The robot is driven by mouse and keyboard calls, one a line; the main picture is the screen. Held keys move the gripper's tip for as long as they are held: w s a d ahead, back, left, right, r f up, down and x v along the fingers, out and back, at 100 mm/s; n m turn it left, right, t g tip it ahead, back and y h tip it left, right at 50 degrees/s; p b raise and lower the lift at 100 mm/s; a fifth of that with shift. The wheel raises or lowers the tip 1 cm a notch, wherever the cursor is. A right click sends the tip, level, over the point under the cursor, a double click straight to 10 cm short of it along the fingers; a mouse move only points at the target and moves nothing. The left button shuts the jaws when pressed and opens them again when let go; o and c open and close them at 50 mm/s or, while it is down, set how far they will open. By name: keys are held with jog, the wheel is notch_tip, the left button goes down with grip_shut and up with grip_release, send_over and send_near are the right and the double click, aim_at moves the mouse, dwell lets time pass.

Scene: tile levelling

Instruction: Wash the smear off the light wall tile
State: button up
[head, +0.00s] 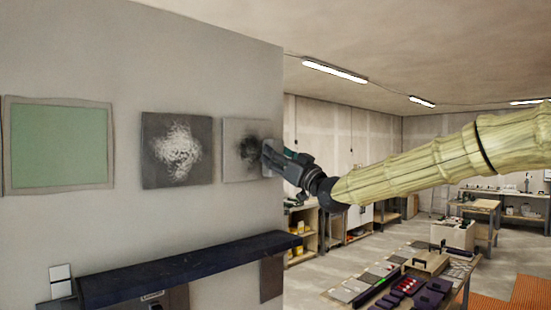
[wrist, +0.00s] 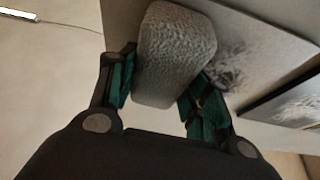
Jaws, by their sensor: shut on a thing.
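The light wall tile (head: 232,168) is a grey square on the wall, with a dark smear (head: 250,148) on its right half. It also shows in the wrist view (wrist: 265,55), with part of the smear (wrist: 228,76) beside the block. My gripper (head: 284,160) is at the tile's right edge. It is shut on a rough grey sponge-like block (wrist: 176,55), held between its green-padded fingers. In the head view the block (head: 268,158) overlaps the tile's right side. I cannot tell whether it touches the tile. Some of the smear is hidden behind the block.
A dark tile (head: 155,178) with a white smear hangs just left of the light one. A framed green panel (head: 60,145) is further left. A dark shelf (head: 190,268) juts out below the tiles. The wall ends just right of the light tile; a workbench (head: 345,292) stands beyond.

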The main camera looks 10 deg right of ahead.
jog(key=shift+r+p, duration=0.4)
jog(key=shift+r, duration=0.85)
jog(key=shift+s+a+f+b, duration=0.15)
jog(key=shift+s+a+b, duration=0.25)
jog(key=shift+a+b, duration=0.25)
jog(key=shift+s+a+b, duration=0.5)
jog(key=shift+s+a, duration=0.05)
jog(key=shift+a, duration=0.15)
jog(key=shift+s+a+b, duration=0.25)
jog(key=shift+a+b, duration=0.1)
jog(key=shift+b, duration=0.1)
jog(key=shift+s+a+b, duration=0.8)
jog(key=shift+a+b, duration=0.05)
jog(key=shift+a, duration=0.3)
jog(key=shift+s+a+b, duration=0.8)
jog(key=shift+a, duration=0.3)
jog(key=shift+s, duration=0.1)
